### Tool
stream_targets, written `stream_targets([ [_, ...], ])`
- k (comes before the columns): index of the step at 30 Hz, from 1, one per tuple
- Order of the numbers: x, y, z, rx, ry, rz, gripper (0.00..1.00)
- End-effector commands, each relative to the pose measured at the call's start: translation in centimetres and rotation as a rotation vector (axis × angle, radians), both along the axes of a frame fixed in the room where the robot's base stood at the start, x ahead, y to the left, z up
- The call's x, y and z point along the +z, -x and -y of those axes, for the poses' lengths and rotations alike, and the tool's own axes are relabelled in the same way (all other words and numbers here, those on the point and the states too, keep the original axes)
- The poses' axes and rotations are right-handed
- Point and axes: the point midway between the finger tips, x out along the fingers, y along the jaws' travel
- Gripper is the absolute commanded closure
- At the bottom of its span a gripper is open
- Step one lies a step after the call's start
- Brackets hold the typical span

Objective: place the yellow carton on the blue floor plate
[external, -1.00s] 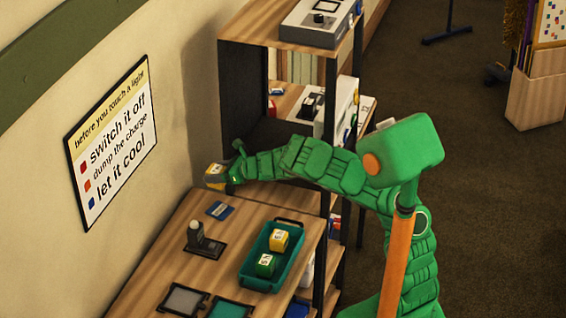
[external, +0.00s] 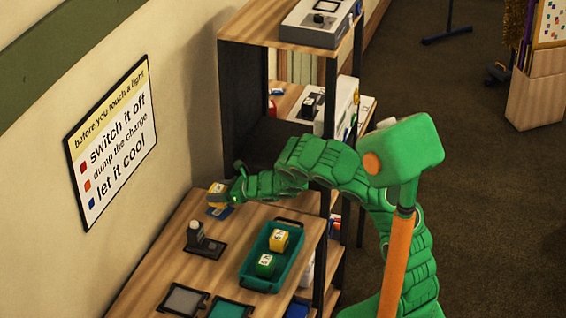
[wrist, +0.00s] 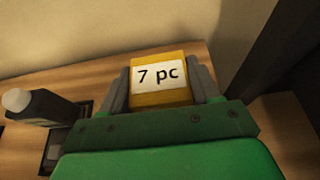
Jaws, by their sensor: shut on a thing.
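My gripper (external: 230,195) is shut on the yellow carton (external: 216,191). In the wrist view, the carton (wrist: 159,95) is between my two grey fingers (wrist: 160,80), and its white label reads "7 pc". In the external view, the carton is over or at the small blue plate (external: 227,211) at the back of the wooden table. The carton covers part of the plate. I cannot tell whether the two touch. The plate is hidden in the wrist view.
A teal tray (external: 246,283) holds another yellow carton (external: 279,241) and a green carton (external: 265,265). A dark device with a pale knob (external: 196,231) stands left of it. A grey panel (external: 184,301) lies in front. A shelf unit (external: 331,70) rises behind.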

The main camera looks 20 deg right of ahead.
Motion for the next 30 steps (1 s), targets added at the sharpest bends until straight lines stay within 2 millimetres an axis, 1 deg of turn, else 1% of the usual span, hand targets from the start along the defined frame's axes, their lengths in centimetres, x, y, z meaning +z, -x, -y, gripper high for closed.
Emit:
stream_targets([
  [3,-1.4,0.0,0.0,-0.002,-0.003,-0.005,0.72],
  [9,-2.8,0.0,0.0,-0.001,-0.001,-0.001,0.72],
  [23,-3.3,0.0,0.0,0.000,0.000,0.000,0.72],
  [24,-3.3,0.0,0.0,0.000,-0.001,0.001,0.35],
  [28,-3.2,0.0,0.0,0.000,-0.001,0.000,0.15],
  [29,-3.2,0.0,0.0,0.000,-0.001,0.000,0.13],
  [30,-3.2,0.0,0.0,0.000,-0.001,0.000,0.13],
])
